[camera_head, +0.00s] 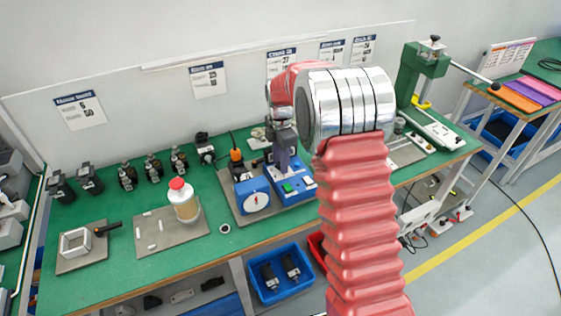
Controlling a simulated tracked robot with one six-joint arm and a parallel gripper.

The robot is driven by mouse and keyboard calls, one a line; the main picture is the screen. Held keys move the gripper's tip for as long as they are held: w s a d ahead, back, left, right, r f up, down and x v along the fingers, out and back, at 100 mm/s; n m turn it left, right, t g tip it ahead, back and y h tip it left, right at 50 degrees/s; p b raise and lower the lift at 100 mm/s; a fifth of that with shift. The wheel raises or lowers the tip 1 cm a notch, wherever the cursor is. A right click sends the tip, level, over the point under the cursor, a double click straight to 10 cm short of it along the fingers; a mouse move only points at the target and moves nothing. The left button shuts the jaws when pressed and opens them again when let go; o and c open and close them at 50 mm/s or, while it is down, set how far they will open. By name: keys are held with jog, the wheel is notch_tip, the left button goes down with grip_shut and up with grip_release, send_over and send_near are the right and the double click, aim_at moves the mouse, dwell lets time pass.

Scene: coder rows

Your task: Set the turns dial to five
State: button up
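The dial (256,202) is a round white face with a small red pointer on the front of a blue box (242,190). The pointer looks roughly upright; its markings are too small to read. To its right is the blue machine's base (292,192) with a green button (287,188) and a red one. My gripper (284,158) hangs down above and behind this base, up and to the right of the dial, apart from the dial. Its fingers are small and partly merge with the machine behind them, so their opening is unclear.
Several dark devices (127,176) line the bench's back. A green press (424,72) stands at right. A blue bin (278,278) sits below. The green bench front (225,250) is mostly clear.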

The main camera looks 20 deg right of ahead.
jog(key=shift+o, duration=1.4)
notch_tip(320, 180, up, 14)
jog(key=shift+f, duration=0.2)
